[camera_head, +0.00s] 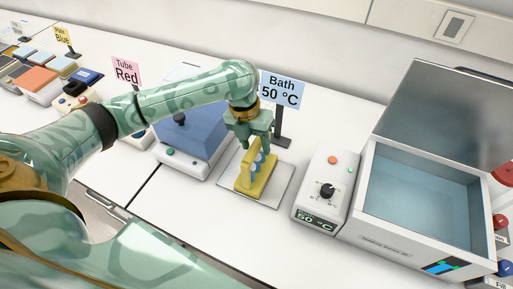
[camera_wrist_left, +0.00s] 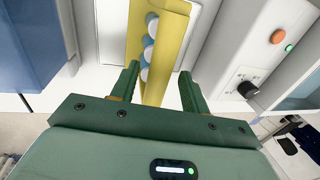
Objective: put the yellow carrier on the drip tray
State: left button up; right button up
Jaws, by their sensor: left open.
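The yellow carrier (camera_head: 244,184) stands upright on the flat pale drip tray (camera_head: 268,201), in front of the Bath 50 °C sign. It holds several blue-and-white round tops, clearer in the left wrist view, where the carrier (camera_wrist_left: 174,50) runs up the middle. My left gripper (camera_head: 255,143) is above the carrier, pointing down. In the left wrist view its open fingers (camera_wrist_left: 159,72) lie on either side of the carrier's near end, with gaps showing. The tray (camera_wrist_left: 113,42) also shows behind the carrier there. My right gripper is in neither view.
The open water bath (camera_head: 420,200) and its control box (camera_head: 325,185) with a dial stand right of the tray. A blue-lidded device (camera_head: 190,137) stands close on the left. The sign (camera_head: 282,90) rises behind the tray. Bare white bench lies in front.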

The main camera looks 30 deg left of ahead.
pick_arm(q)
notch_tip(320, 180, up, 8)
jog(key=a+p, duration=0.1)
jog(key=p, duration=0.1)
jog(key=shift+a+r+p, duration=0.25)
jog(key=shift+a+p, duration=0.05)
jog(key=shift+a, duration=0.05)
jog(key=shift+s, duration=0.1)
dwell(0.9)
